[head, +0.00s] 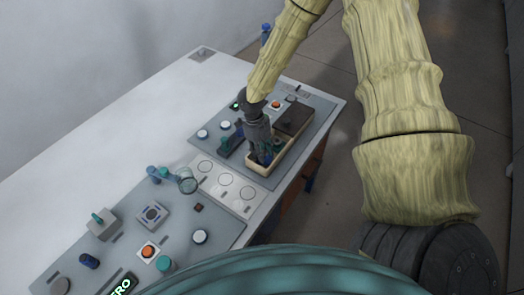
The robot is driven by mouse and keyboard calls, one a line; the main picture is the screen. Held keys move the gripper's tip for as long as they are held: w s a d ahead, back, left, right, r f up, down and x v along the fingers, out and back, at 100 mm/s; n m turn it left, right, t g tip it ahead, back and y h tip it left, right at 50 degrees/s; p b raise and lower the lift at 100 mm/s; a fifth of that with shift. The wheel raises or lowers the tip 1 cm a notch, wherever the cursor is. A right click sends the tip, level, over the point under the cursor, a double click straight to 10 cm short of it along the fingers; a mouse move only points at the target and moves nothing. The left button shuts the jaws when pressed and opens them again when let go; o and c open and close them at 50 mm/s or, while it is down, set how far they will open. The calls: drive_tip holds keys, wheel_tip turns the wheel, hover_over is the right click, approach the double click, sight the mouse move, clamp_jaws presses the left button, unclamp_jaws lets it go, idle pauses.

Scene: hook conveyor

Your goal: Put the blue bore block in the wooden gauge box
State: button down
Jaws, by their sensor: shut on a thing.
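The wooden gauge box (262,181) stands open at the right edge of the table, with pale walls and a dark panel (294,118) at its far end. My gripper (262,154) points down at the near part of the box, its fingertips at or inside the opening. It is shut on a small blue thing, which I take to be the blue bore block (266,158). The fingers hide most of it, and I cannot tell whether it touches the box floor.
A dark item (231,140) lies just left of the box. A pale panel with several round marks (226,180) is in front. Nearer are a clear round lens on a teal stand (187,184), a grey square block (152,214) and several buttons. The table's left part is clear.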

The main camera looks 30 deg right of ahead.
drive_tip(key=shift+s+f+b, duration=0.25)
drive_tip(key=shift+s+f, duration=0.05)
drive_tip(key=shift+f, duration=0.25)
drive_tip(key=shift+s+f+b, duration=0.25)
drive_tip(key=shift+f, duration=0.25)
idle(0.4)
drive_tip(key=c, duration=1.3)
unclamp_jaws()
drive_tip(key=o, duration=0.3)
drive_tip(key=shift+w+d+f, duration=0.1)
drive_tip(key=shift+w+d, duration=0.05)
drive_tip(key=shift+w+r, duration=0.25)
drive_tip(key=shift+w, duration=0.05)
